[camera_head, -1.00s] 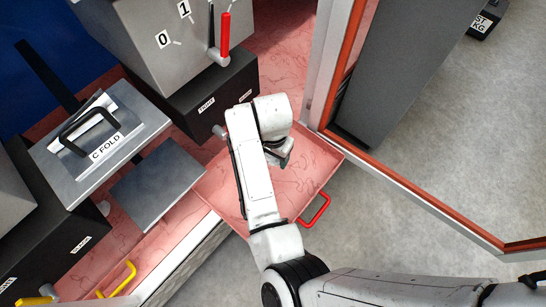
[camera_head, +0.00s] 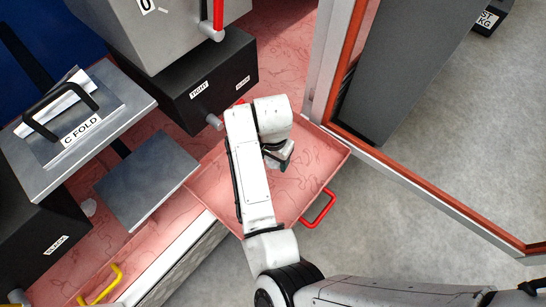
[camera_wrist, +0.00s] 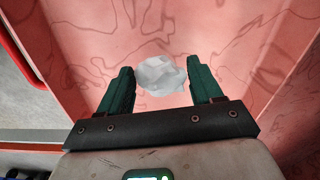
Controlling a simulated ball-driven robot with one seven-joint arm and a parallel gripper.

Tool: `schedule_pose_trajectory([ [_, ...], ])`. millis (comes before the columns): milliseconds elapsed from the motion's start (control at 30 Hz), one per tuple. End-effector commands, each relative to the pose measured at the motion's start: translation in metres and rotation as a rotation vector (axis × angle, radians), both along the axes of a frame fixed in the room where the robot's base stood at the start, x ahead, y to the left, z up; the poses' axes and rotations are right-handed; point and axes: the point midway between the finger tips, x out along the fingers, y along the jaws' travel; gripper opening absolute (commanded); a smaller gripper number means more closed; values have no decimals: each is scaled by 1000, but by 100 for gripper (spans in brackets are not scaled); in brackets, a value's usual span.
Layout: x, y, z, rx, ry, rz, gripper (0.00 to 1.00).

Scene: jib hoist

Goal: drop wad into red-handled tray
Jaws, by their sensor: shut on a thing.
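The red-handled tray (camera_head: 308,188) is a pink, shallow tray, pulled out from the bench, with a red handle (camera_head: 318,210) on its near right side. My gripper (camera_head: 280,158) is over the inside of this tray in the head view, mostly hidden by my arm. In the wrist view, my gripper's green fingers (camera_wrist: 160,85) are shut on a crumpled white wad (camera_wrist: 160,75). The pink tray floor (camera_wrist: 235,40) shows beyond and below the wad. The gap between wad and floor cannot be judged. The red handle (camera_wrist: 22,62) is at the left edge.
A black box (camera_head: 205,95) with labels and a knob stands behind the tray. A press plate marked C FOLD (camera_head: 45,165) is at left. A yellow handle (camera_head: 103,285) is at lower left. An orange-edged frame (camera_head: 400,180) stands right.

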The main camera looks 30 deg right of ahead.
Motion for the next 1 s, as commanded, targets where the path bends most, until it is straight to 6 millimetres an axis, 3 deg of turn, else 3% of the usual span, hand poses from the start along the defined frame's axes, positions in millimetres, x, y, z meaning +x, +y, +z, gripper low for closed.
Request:
schedule_pose_trajectory([
  [333, 0, 0, 0, 0, 0, 0, 95],
  [633, 0, 0, 4, 0, 0, 0, 95],
  [767, 0, 0, 20, 0, -1, -1, 95],
  [1000, 0, -1, 67, -1, -2, -2, 95],
])
